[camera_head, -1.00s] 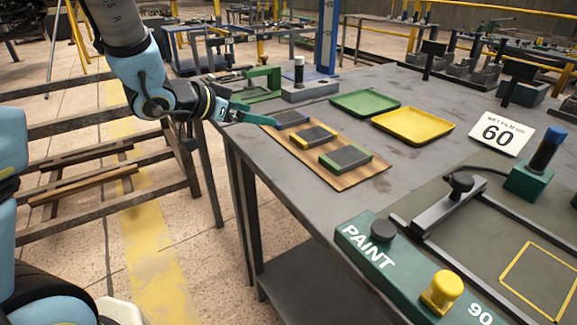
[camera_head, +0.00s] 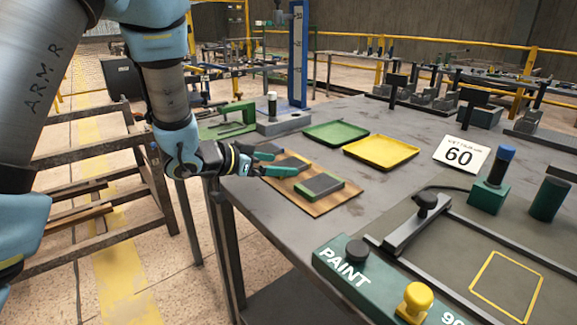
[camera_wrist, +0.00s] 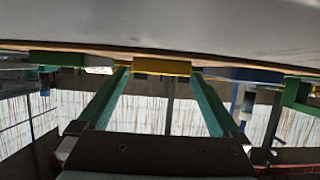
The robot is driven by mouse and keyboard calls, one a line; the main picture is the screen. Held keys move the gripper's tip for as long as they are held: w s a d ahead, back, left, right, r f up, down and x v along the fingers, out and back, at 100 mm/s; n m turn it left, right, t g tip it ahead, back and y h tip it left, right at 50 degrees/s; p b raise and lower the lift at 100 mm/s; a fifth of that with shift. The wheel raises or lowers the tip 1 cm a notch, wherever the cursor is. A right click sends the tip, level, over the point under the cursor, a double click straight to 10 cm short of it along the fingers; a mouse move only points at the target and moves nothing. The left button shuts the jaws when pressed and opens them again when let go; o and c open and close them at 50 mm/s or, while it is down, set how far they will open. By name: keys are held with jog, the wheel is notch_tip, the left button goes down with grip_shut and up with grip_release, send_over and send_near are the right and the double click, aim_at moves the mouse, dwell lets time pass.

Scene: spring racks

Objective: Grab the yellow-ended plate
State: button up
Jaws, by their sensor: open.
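The yellow-ended plate (camera_head: 292,161) lies on the wooden board (camera_head: 345,201), partly hidden by my gripper in the head view. Its yellow end (camera_wrist: 162,67) faces my gripper in the wrist view, centred between the two fingertips. My gripper (camera_head: 284,163) is open, its teal fingers low at the board's left edge. The fingertips (camera_wrist: 160,73) sit either side of the yellow end, with gaps visible; I cannot tell how far they reach past it.
The green-ended plate (camera_head: 320,187) lies close by on the board, on the near side. Green (camera_head: 336,132) and yellow (camera_head: 381,152) trays stand behind. A green clamp (camera_head: 227,122) stands at the table's far left. The paint fixture (camera_head: 370,280) is nearer.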

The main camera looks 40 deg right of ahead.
jog(key=shift+x, duration=0.85)
jog(key=shift+r, duration=0.1)
jog(key=shift+c, duration=0.2)
grip_shut()
